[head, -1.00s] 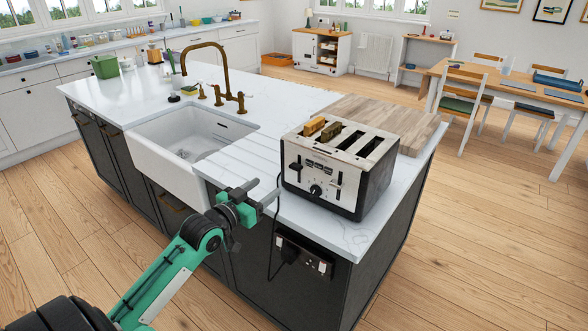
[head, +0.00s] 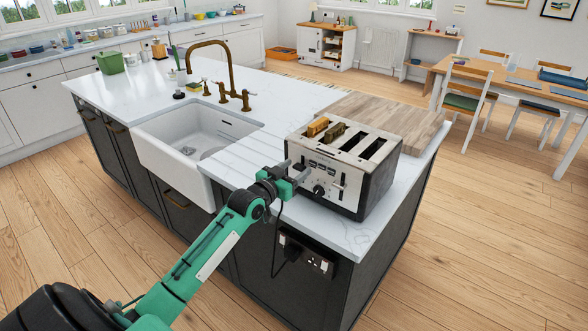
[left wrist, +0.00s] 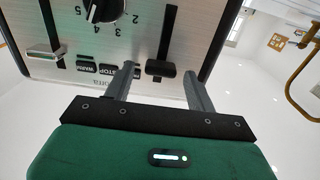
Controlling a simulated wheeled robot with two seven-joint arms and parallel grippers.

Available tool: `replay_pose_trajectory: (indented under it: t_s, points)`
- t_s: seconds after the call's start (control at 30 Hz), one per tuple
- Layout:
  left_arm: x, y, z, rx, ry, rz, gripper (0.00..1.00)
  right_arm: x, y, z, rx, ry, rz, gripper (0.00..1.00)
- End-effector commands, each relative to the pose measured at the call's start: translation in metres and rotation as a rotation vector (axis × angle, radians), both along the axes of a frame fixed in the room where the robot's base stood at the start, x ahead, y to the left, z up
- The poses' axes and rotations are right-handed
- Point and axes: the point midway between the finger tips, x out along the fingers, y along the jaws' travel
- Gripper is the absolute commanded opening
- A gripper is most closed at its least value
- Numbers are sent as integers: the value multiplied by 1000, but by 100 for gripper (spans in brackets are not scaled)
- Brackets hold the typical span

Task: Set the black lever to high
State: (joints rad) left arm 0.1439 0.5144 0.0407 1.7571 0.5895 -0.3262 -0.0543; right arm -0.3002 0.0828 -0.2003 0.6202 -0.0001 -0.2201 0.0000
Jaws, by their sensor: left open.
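The black lever (left wrist: 161,68) is on the front of the silver and black toaster (head: 349,158). The left wrist view shows the toaster face upside down, with a long dark slot running from the lever toward the toaster's base. My left gripper (left wrist: 158,70) is open. In that view its two fingers lie on either side of the lever, and I see no clear contact. In the head view my left gripper (head: 299,176) is at the toaster's front left and covers the lever. My right gripper is not in view.
A pale second lever (left wrist: 45,52) and a dial (left wrist: 104,8) are beside the black lever. Brown slices (head: 318,127) stand in the toaster. The toaster stands near the white worktop's edge, beside a wooden board (head: 395,113) and left of it a sink (head: 165,150).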

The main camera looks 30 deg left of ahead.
Motion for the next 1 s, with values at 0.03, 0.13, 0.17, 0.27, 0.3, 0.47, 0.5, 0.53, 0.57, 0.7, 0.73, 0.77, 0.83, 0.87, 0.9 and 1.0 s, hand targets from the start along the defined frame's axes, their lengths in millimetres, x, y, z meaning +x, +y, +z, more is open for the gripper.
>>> replay_pose_trajectory:
  t_s: [0.03,0.13,0.17,0.27,0.3,0.47,0.5,0.53,0.57,0.7,0.73,0.77,0.83,0.87,0.9,1.0]
  points:
    - [0,0,0,0,0,0,56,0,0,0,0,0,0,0]
    - [0,0,0,0,0,0,56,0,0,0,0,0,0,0]
    - [0,0,0,0,0,0,56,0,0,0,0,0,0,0]
    - [0,0,0,0,0,0,50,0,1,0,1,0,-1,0]
    - [0,0,0,0,0,0,43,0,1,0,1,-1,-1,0]
    - [0,0,0,0,0,0,11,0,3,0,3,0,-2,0]
    - [0,0,0,0,0,0,3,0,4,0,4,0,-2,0]
    - [0,0,0,0,0,0,0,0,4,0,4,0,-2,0]
    - [0,0,0,0,0,0,0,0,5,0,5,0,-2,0]
    - [0,0,2,0,0,0,0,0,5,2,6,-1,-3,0]
    - [0,0,3,0,0,0,0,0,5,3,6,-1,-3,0]
    - [0,0,5,0,0,0,0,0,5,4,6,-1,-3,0]
    - [0,0,10,1,0,0,0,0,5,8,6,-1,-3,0]
    - [0,0,12,1,0,0,0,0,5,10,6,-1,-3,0]
    - [1,0,15,1,-1,0,0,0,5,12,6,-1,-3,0]
    - [1,0,23,1,-1,0,0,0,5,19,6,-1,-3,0]
